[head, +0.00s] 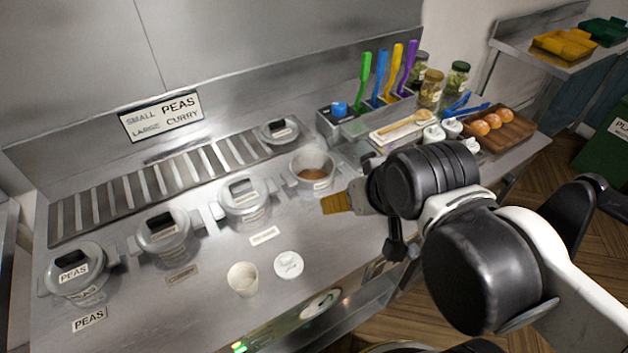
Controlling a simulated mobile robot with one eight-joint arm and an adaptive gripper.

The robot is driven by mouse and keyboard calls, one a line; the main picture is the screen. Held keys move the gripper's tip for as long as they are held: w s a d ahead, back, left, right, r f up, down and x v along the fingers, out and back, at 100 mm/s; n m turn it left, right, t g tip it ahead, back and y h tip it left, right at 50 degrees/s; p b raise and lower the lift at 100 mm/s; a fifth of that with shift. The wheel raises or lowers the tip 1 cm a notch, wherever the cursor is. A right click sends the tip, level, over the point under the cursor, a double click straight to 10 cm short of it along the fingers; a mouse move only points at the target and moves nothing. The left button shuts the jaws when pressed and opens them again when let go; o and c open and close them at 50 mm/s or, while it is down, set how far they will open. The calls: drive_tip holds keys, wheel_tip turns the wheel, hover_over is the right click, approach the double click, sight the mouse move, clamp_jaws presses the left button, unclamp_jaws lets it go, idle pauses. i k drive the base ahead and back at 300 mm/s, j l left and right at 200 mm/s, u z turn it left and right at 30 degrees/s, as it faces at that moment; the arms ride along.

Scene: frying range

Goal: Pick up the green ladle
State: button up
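The green ladle (364,80) stands upright in a steel holder (362,125) at the back of the counter. Only its green handle shows; its lower end is hidden in the holder. It is the leftmost of a row of coloured handles. My gripper (337,203) is over the counter, in front of the holder and apart from the ladle, close to the open pot. Its tan fingertips point left. They overlap in this view, so I cannot tell whether they are open or shut.
Blue (380,78), yellow (394,72) and purple (408,68) handles stand right of the green one. Jars (431,88) and a board with round orange-brown items (505,132) are farther right. An open pot (312,170) and lidded pots (245,198) line the counter. A cup (243,279) stands in front.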

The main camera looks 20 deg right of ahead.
sight(366, 56)
drive_tip(key=i+l, duration=0.15)
drive_tip(key=l, duration=0.25)
drive_tip(key=i+l, duration=0.1)
drive_tip(key=l, duration=0.3)
drive_tip(key=i+l, duration=0.15)
drive_tip(key=l, duration=0.25)
drive_tip(key=i+l+u, duration=0.1)
drive_tip(key=l, duration=0.3)
drive_tip(key=i+l, duration=0.15)
drive_tip(key=l, duration=0.25)
